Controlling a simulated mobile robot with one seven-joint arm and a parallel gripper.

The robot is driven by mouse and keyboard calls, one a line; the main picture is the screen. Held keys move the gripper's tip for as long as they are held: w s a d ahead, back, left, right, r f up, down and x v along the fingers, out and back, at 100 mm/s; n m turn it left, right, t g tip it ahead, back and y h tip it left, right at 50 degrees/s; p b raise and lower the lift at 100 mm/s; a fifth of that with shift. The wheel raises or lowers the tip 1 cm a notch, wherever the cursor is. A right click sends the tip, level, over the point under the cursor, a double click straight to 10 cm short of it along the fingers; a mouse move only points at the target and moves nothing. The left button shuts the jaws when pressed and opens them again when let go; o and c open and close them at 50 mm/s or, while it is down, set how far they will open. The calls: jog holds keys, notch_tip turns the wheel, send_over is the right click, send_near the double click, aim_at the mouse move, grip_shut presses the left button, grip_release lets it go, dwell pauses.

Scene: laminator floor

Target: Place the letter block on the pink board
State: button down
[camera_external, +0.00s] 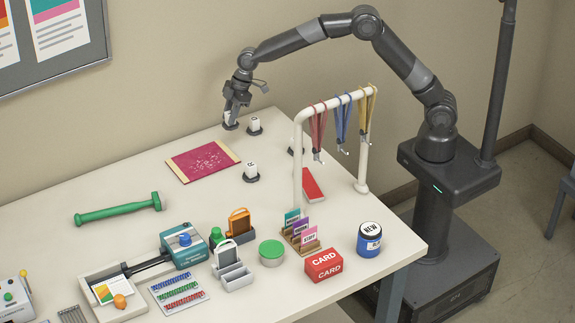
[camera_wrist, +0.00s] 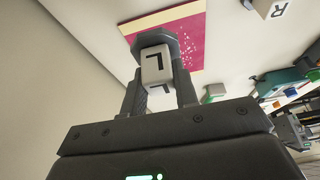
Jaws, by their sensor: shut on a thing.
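The pink board (camera_external: 203,160), a dark pink panel with pale end strips and light speckles, lies flat near the back of the table. It also shows in the wrist view (camera_wrist: 190,62), beyond my fingertips. My gripper (camera_external: 231,117) points down, behind and to the right of the board. In the wrist view my gripper (camera_wrist: 158,75) is shut on a white letter block (camera_wrist: 154,64) with a black letter like an L and a dark base. The fingers partly hide the block. I cannot tell whether its base touches the table.
Similar white blocks on dark bases stand close by, one right of my gripper (camera_external: 254,125) and one right of the board (camera_external: 251,171). A white rack (camera_external: 298,165) with lanyards stands to the right.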

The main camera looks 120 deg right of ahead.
jog(key=w+a+f, duration=0.1)
jog(key=w, duration=0.1)
jog(key=w+a+f, duration=0.1)
jog(key=w+f, duration=0.1)
jog(key=w+a+f, duration=0.1)
jog(key=w+a, duration=0.1)
jog(key=shift+a+f, duration=0.1)
jog(key=shift+f, duration=0.05)
jog(key=shift+w+f, duration=0.15)
jog(key=shift+f, duration=1.95)
jog(key=shift+f, duration=0.1)
jog(key=c, duration=1.1)
grip_release()
